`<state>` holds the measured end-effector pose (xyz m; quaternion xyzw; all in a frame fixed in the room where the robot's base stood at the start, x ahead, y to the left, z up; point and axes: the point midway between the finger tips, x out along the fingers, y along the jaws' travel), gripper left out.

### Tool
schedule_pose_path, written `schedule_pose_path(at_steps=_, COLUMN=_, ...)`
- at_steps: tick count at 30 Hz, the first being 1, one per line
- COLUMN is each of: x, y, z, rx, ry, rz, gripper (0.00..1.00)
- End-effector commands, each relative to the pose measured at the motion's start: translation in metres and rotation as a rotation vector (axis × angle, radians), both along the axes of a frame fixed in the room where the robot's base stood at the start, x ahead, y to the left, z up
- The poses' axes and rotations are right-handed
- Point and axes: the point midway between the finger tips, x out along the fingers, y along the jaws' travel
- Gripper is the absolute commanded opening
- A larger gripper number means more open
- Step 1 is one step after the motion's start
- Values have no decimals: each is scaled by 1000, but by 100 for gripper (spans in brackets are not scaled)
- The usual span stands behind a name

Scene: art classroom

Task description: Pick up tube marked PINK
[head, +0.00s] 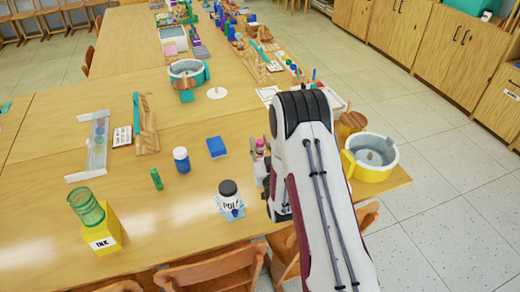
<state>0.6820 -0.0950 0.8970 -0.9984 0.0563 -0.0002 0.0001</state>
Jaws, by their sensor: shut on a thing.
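A small tube with a pink top (260,146) stands out at the end of my arm, just left of the arm's white casing. My gripper (259,164) is around it and shut on it. Its lower part is hidden by the jaws, and its marking is too small to read. I cannot tell whether it touches the table or is lifted.
Left of my gripper are a blue block (216,147), a blue bottle with a white cap (181,160), a green tube (156,179) and a white jar with a black lid (229,201).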

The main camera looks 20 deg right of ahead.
Motion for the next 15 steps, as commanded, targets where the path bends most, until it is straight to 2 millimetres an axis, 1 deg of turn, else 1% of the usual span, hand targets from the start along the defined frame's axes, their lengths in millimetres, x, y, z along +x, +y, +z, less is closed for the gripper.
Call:
schedule_pose_path(at_steps=1, x=0, y=0, z=8, rx=0, ry=-3, rz=0, gripper=0)
schedule_pose_path(at_steps=6, x=0, y=0, z=28, rx=0, ry=-3, rz=0, gripper=0)
schedule_pose_path(at_steps=10, x=0, y=0, z=40, rx=0, ry=-3, rz=0, gripper=0)
schedule_pose_path(at_steps=15, x=0, y=0, z=49, rx=0, ry=-1, rz=0, gripper=0)
